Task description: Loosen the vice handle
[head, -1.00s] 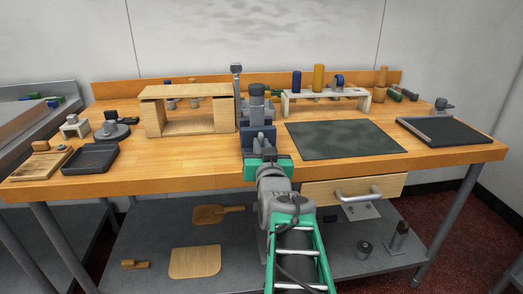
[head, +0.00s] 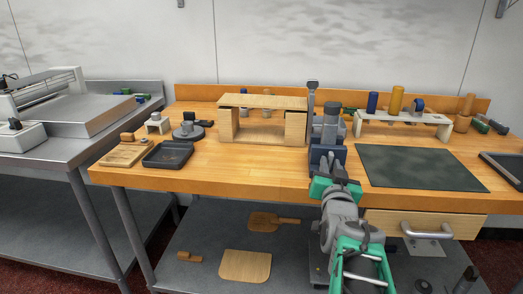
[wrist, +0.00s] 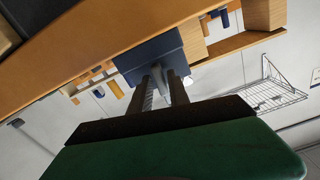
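The vice, a dark blue-grey block (head: 328,157) with a grey upright post, stands at the front edge of the wooden bench. In the wrist view its blue body (wrist: 152,55) lies just beyond my fingertips. My gripper (head: 338,168) is at the front face of the vice. In the wrist view the two dark fingers of my gripper (wrist: 161,78) stand apart, with a grey piece, perhaps the handle, showing between them. I cannot tell whether they touch it. Most of the handle is hidden in the head view.
A wooden stand (head: 263,102) is left of the vice. A drawer with a grey handle (head: 426,232) sits under the bench. A black tray (head: 168,155) is at left.

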